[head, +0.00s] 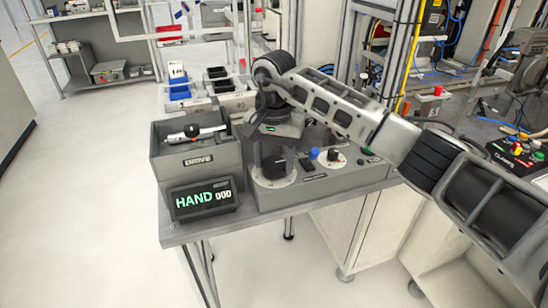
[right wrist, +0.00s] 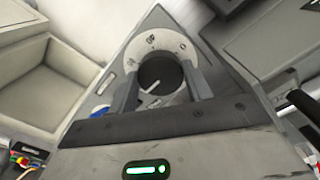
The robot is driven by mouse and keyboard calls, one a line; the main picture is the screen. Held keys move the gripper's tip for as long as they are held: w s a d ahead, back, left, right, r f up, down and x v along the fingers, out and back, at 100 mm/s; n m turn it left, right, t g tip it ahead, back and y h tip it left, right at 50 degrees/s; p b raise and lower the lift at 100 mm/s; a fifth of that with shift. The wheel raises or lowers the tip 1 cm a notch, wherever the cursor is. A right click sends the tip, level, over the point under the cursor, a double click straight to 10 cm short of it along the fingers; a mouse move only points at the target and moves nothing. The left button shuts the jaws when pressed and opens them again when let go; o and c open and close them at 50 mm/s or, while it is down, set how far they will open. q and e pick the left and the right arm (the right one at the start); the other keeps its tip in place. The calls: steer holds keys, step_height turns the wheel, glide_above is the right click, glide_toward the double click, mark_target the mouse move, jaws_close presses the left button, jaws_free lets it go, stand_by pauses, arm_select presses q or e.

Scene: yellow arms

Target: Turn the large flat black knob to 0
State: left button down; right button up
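The large flat black knob (head: 273,168) sits on a pale dial at the left of the grey control panel (head: 318,187). My right gripper (head: 273,155) reaches down over it from above and hides part of it. In the right wrist view the knob (right wrist: 160,72) lies between the two fingers of my right gripper (right wrist: 161,80), one on each side. I cannot tell whether both fingers touch it. The knob's white pointer line slants toward the lower left there. My left gripper is out of view.
A smaller black knob (head: 334,155) and a blue button (head: 314,153) are right of the large knob. A display (head: 203,199) reading "HAND 000" stands in front of a grey DRIVE bin (head: 190,163). My right arm spans the space over the panel's right side.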

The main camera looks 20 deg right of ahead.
steer(key=c, duration=0.3)
